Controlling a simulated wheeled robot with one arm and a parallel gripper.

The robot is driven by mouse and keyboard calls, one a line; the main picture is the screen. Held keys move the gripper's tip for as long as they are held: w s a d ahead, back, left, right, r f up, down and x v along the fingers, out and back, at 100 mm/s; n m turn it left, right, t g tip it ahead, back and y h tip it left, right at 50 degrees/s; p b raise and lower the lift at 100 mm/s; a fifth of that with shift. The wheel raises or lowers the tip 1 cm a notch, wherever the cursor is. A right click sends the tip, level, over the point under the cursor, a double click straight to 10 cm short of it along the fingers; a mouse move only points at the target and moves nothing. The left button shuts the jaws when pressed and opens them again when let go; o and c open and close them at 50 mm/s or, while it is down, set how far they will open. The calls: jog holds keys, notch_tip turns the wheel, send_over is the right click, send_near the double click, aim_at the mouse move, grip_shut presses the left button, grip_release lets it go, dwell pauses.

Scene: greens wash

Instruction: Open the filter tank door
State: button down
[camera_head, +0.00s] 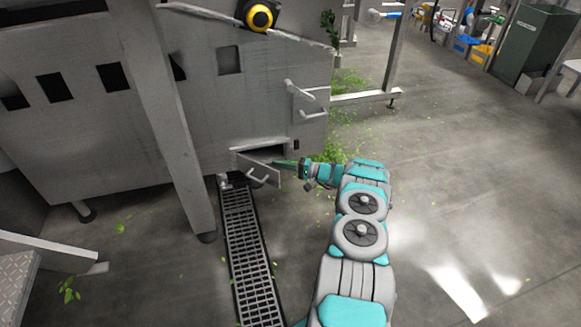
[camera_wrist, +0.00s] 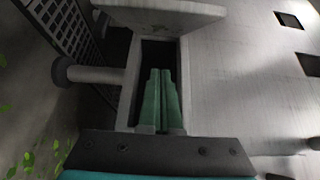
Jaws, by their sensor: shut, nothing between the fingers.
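The filter tank door (camera_head: 257,171) is a small grey panel with a bar handle, low on the grey tank. It stands ajar, with a dark gap (camera_head: 267,152) above and behind it. In the wrist view a grey panel that looks like the door (camera_wrist: 165,14) juts out at the top. My gripper (camera_head: 285,163) is at the right end of the door. Its green fingers are together and empty, and in the wrist view the fingertips (camera_wrist: 160,76) point into the dark opening. I cannot tell whether they touch the door.
A floor drain grate (camera_head: 250,255) runs forward below the door. A tank leg (camera_head: 175,130) stands left of it. Another handle (camera_head: 305,92) is higher on the tank. Leaf scraps (camera_head: 330,150) lie on the floor nearby. The floor to the right is mostly open.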

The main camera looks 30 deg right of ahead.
aim_at(264, 180)
jog(key=shift+s+a, duration=0.3)
jog(key=shift+a, duration=0.8)
jog(key=shift+s+a, duration=0.25)
jog(key=shift+a, duration=0.8)
jog(key=shift+s+a, duration=0.1)
jog(key=shift+a, duration=0.05)
jog(key=shift+s+a, duration=0.35)
jog(key=shift+a, duration=0.25)
jog(key=shift+s+a, duration=0.35)
jog(key=shift+a, duration=0.25)
jog(key=shift+s+a+b, duration=0.25)
jog(key=shift+s+a, duration=0.05)
jog(key=shift+a, duration=0.4)
jog(key=shift+s+a+b, duration=0.25)
jog(key=shift+a, duration=0.45)
jog(key=a+m+t+h+b, duration=0.1)
jog(key=a+h+b, duration=0.1)
jog(key=a+b, duration=0.2)
jog(key=shift+s+a+m, duration=0.2)
jog(key=shift+a+m, duration=0.1)
jog(key=shift+a, duration=0.9)
